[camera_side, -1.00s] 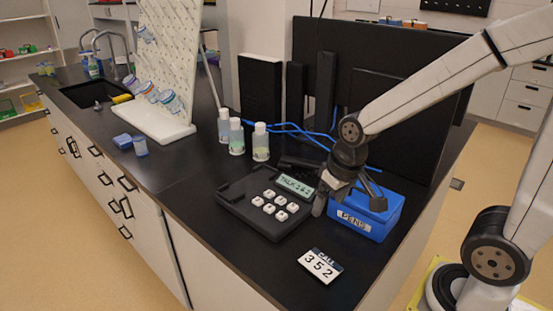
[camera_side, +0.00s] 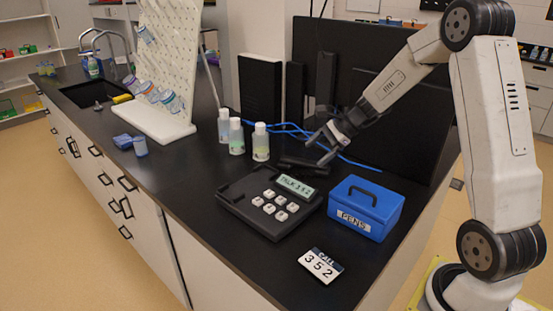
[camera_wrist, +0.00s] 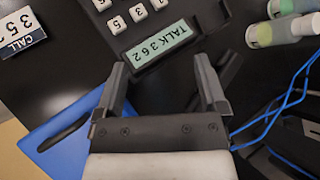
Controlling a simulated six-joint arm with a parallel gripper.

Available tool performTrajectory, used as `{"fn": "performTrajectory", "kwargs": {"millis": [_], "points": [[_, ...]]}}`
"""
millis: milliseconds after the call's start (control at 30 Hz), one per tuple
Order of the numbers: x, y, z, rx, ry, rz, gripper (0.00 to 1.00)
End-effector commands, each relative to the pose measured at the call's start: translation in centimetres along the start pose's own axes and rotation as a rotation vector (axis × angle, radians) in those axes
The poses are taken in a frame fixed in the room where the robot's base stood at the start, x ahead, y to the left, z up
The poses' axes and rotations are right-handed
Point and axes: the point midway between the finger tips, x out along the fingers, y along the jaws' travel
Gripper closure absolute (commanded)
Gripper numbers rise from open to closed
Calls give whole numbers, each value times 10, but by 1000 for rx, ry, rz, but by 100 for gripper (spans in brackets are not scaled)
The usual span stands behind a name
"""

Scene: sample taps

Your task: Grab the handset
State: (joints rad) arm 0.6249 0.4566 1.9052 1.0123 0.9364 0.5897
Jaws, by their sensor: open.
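The black handset (camera_side: 302,165) lies on the dark bench behind the desk phone (camera_side: 262,221), off its cradle. The phone has white keys and a lit display (camera_side: 296,187) starting with TALK; it also shows in the wrist view (camera_wrist: 160,42). My gripper (camera_side: 318,151) is open and empty, above and close to the handset's right part. In the wrist view my open fingers (camera_wrist: 160,68) point toward the display side of the phone. A dark bar beside the right finger there looks like the handset (camera_wrist: 231,72), partly hidden by that finger.
A blue PENS box (camera_side: 366,207) stands right of the phone. A CALL 352 card (camera_side: 321,265) lies in front. Several bottles (camera_side: 261,143) stand left of my gripper, with blue cables (camera_side: 290,127) and a dark monitor (camera_side: 385,120) behind. The bench's front left is clear.

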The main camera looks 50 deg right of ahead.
Motion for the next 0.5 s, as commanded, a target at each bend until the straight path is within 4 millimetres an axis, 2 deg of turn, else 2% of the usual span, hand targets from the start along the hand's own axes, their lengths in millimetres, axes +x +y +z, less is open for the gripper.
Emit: {"fn": "performTrajectory", "kwargs": {"millis": [33, 200, 500], "points": [[-6, -13, -16, 97, -32, -50, 9], [-28, -50, -57, 357, -147, -202, 9], [-68, -86, -117, 643, -316, -400, 9]]}}
